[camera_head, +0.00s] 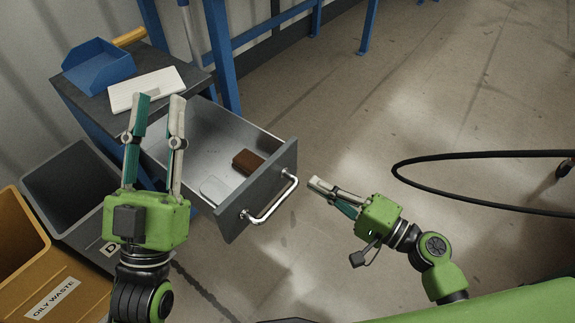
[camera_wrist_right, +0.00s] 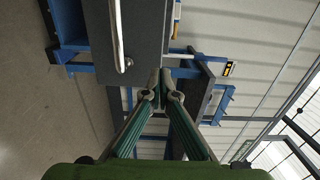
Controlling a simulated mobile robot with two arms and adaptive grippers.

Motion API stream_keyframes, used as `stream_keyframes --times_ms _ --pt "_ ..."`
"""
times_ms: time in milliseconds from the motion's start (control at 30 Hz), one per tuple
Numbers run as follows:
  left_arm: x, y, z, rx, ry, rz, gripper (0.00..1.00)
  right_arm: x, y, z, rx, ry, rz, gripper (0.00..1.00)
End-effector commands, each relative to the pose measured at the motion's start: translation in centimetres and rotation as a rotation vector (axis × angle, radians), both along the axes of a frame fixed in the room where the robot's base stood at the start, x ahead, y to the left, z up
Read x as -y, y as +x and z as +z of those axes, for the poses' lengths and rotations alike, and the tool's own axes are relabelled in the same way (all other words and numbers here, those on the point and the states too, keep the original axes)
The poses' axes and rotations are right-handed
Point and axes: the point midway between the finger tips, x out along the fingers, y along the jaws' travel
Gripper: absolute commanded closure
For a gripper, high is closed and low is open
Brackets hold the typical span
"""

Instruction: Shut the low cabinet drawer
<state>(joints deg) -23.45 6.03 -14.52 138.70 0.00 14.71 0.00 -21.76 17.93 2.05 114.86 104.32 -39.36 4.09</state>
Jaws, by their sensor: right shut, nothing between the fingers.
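The low cabinet's drawer (camera_head: 232,211) is pulled well out in the head view, with a grey front and a silver bar handle (camera_head: 274,204). In the right wrist view the drawer front (camera_wrist_right: 147,45) and handle (camera_wrist_right: 116,38) are at the top, beyond my fingers. My right gripper (camera_head: 316,184) is shut and empty, just right of the drawer front and apart from the handle. Its fingertips meet in the wrist view (camera_wrist_right: 161,80). My left gripper (camera_head: 161,97) is open with nothing between its fingers. It hides part of the drawer's left side and the cabinet.
A brown block (camera_head: 248,161) and a pale flat piece (camera_head: 212,188) lie in the drawer. A blue tray (camera_head: 98,66) and white board (camera_head: 147,88) lie on the cabinet top. Grey and yellow bins (camera_head: 30,262) stand left. A black hose (camera_head: 480,156) loops at right; floor before the drawer is clear.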

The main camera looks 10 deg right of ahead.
Motion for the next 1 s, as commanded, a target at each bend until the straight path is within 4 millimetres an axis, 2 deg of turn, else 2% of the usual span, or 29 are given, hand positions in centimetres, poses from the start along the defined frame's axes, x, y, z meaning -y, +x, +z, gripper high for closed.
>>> stream_keyframes --times_ms 200,400,600,1000 --pt "0.0 0.5 -0.6 -0.036 0.01 0.003 0.72 -3.4 3.5 0.2 0.004 0.001 0.0 1.0" --pt "0.1 0.7 -0.9 -0.053 0.015 0.004 0.72 -5.6 5.6 0.1 0.002 0.001 0.0 1.0" --pt "0.1 0.8 -1.0 -0.057 0.016 0.004 0.72 -6.5 6.4 0.0 0.001 -0.001 0.001 1.0" --pt "0.1 0.8 -1.0 -0.06 0.017 0.004 0.72 -6.6 6.5 0.0 0.001 -0.001 0.001 1.0"
